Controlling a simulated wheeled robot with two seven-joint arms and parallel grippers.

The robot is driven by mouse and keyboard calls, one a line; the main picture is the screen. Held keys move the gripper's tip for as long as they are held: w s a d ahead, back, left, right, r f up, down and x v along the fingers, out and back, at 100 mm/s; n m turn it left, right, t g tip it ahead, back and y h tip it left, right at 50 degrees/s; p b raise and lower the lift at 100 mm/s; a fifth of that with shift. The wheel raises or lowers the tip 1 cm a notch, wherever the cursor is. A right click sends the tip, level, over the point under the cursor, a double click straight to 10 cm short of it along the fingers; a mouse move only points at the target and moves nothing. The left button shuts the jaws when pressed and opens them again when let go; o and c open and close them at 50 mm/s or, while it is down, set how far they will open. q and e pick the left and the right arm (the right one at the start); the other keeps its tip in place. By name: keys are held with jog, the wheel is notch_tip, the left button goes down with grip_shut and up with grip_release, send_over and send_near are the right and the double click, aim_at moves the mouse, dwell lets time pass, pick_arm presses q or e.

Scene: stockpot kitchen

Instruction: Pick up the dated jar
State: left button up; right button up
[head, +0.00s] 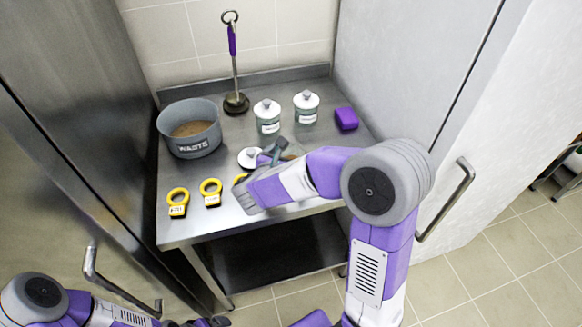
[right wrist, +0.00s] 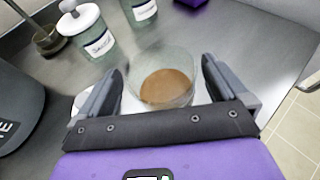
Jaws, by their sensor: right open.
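An open glass jar (right wrist: 165,80) with brown contents stands between the spread fingers of my right gripper (right wrist: 163,72) in the right wrist view. In the head view my right gripper (head: 277,152) and forearm mostly hide this jar. Two white-lidded jars with labels, one on the left (head: 267,116) and one on the right (head: 306,107), stand behind it. I cannot read a date on any jar. A loose white lid (head: 249,158) lies left of the right gripper. My left arm is at the bottom left; its gripper (head: 210,322) is barely in frame.
A grey waste pot (head: 188,142) with brown matter stands at the table's left. A purple-handled ladle (head: 235,102) stands at the back and a purple block (head: 346,119) on the right. Tall cabinets flank the steel table.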

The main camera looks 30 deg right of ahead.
jog(key=shift+x, duration=1)
jog(key=shift+r, duration=0.1)
jog(key=c, duration=1.3)
notch_tip(320, 180, up, 10)
jog(key=p, duration=0.4)
